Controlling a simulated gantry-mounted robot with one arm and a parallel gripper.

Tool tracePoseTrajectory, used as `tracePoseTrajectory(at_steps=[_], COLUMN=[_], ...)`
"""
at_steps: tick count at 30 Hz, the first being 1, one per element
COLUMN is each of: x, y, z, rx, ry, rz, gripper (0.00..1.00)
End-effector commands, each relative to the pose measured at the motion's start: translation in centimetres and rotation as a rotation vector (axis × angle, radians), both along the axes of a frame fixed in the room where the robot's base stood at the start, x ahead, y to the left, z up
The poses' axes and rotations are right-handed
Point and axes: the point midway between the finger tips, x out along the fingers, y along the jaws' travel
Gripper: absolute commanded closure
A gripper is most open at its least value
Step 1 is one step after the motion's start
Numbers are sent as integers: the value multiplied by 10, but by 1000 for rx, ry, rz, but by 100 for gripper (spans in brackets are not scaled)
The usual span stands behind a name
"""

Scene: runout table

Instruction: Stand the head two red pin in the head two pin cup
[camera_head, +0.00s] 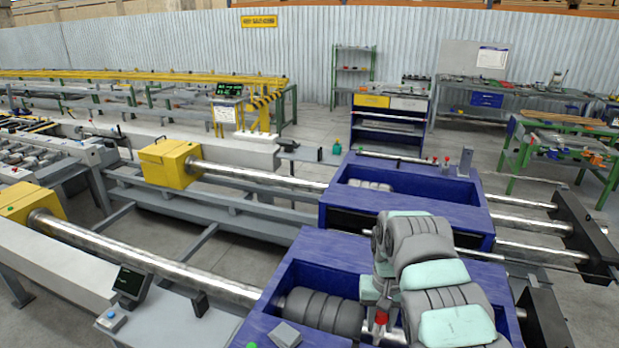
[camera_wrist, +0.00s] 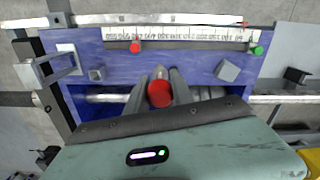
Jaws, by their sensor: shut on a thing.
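My gripper (camera_wrist: 160,88) is shut on a red pin (camera_wrist: 160,95), which sits between its two grey fingers in the wrist view. In the head view the pin's red top (camera_head: 381,317) shows below my arm, over the nearer blue head (camera_head: 302,247). The pin's lower end is hidden, and I cannot tell whether it touches anything. In the wrist view the blue housing (camera_wrist: 205,55) lies beneath. A small red round thing (camera_wrist: 135,47) is by its scale strip. I cannot make out the pin cup for certain.
Grey blocks (camera_wrist: 228,70) stand on the housing near the gripper. A green round thing (camera_wrist: 258,50) is at the scale's right end. In the head view, the farther blue head (camera_head: 340,205) carries small red-topped things (camera_head: 446,162). Steel bars (camera_head: 150,262) run left to yellow blocks (camera_head: 172,160).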

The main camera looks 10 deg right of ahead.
Motion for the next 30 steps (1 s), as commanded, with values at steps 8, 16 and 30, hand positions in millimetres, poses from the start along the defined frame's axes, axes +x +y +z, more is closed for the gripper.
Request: tracePoseTrajectory(at_steps=[8, 16, 30], x=[33, 36, 37], y=[132, 202, 214], z=[35, 53, 124], rx=[-1, 2, 2], ry=[-6, -3, -5], rz=[133, 199, 210], gripper=[100, 100, 100])
